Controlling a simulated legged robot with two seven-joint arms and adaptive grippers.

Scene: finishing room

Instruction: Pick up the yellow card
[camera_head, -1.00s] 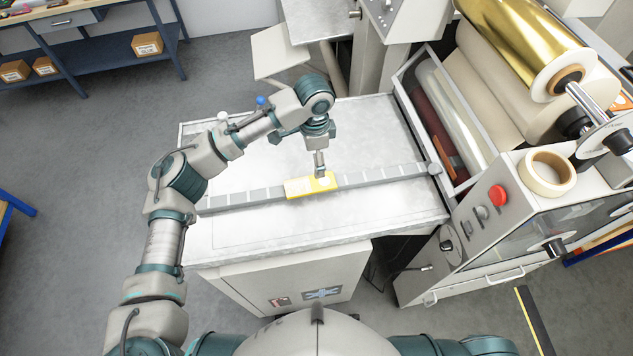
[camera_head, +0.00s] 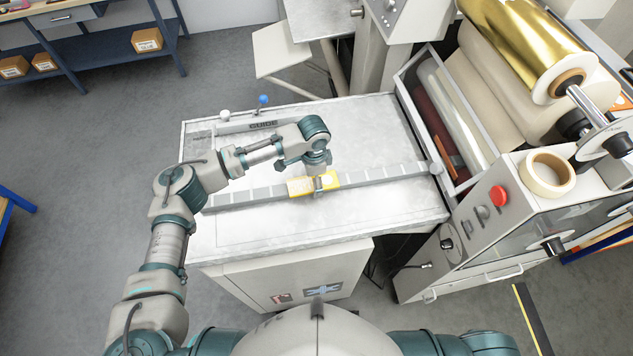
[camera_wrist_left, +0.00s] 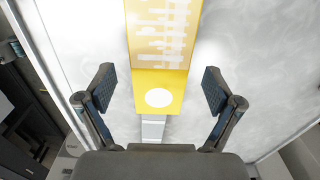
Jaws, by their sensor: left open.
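The yellow card (camera_head: 298,188) lies across the grey ruled bar (camera_head: 375,175) on the metal table. In the left wrist view the card (camera_wrist_left: 160,62) has a white printed pattern on its far part and a white circle on its near part. My left gripper (camera_head: 320,183) is over the right part of the card and partly hides it. In the left wrist view my left gripper (camera_wrist_left: 158,90) is open, one finger on each side of the card, with gaps between. Whether the fingertips reach the table is unclear. My right gripper is not in view.
The pale metal table (camera_head: 400,208) is mostly clear. A bar marked GUIDE (camera_head: 262,125) lies at its back, near a blue knob (camera_head: 263,99). A machine with a gold foil roll (camera_head: 515,45), a tape roll (camera_head: 548,173) and a red button (camera_head: 498,195) stands at the right.

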